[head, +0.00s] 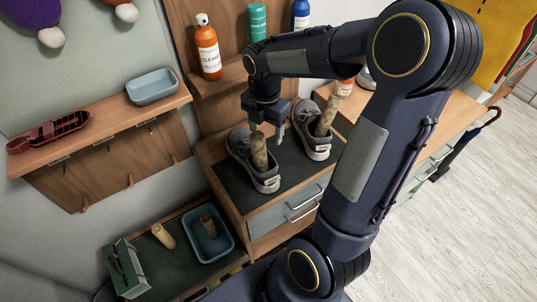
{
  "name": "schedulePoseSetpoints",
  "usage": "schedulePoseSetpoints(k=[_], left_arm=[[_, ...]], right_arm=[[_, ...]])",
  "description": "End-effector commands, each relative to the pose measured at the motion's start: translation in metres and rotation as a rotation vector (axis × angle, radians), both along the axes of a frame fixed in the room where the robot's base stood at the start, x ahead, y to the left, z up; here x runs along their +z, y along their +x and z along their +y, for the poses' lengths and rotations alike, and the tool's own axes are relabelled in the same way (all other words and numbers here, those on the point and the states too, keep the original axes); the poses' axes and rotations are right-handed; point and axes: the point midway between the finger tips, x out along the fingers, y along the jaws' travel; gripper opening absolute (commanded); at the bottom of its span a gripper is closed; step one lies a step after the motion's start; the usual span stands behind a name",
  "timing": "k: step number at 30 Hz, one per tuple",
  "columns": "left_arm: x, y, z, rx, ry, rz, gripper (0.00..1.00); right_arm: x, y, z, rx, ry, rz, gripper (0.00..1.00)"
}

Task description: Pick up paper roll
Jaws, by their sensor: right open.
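A brown paper roll (259,152) stands slightly tilted in the grey left shoe (241,154) on top of the drawer chest. A second roll (326,116) stands in the right shoe (311,140). Another brown roll (209,226) is in the blue bin (229,245) below, and a paler roll-like piece (163,236) lies beside that bin. My right gripper (268,137) is open, pointing down at the upper end of the left shoe's roll. Its fingers look apart around or just beside the roll; I cannot tell which. My left gripper is not in view.
The shoes stand on a dark mat (229,185) above a drawer with a metal handle (304,202). An orange cleaner bottle (208,55) stands on a shelf behind. A wall shelf (110,127) with a blue dish (153,88) is at left. A green toolbox (127,268) is low left.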

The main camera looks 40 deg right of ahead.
Motion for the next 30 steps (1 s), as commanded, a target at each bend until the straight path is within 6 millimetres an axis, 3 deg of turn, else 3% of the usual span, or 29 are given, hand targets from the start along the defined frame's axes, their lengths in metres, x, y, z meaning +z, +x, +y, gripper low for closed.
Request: schedulePoseSetpoints(k=[12, 21, 30], left_arm=[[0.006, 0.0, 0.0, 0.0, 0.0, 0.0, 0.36], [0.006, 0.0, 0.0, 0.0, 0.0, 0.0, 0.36], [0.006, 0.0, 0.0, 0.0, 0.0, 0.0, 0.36]], right_arm=[[-0.054, -0.003, 0.004, -0.003, 0.0, 0.003, 0.63], [-0.058, -0.003, 0.005, -0.003, 0.0, -0.002, 0.63], [-0.058, -0.003, 0.006, -0.003, -0.001, -0.002, 0.24]])
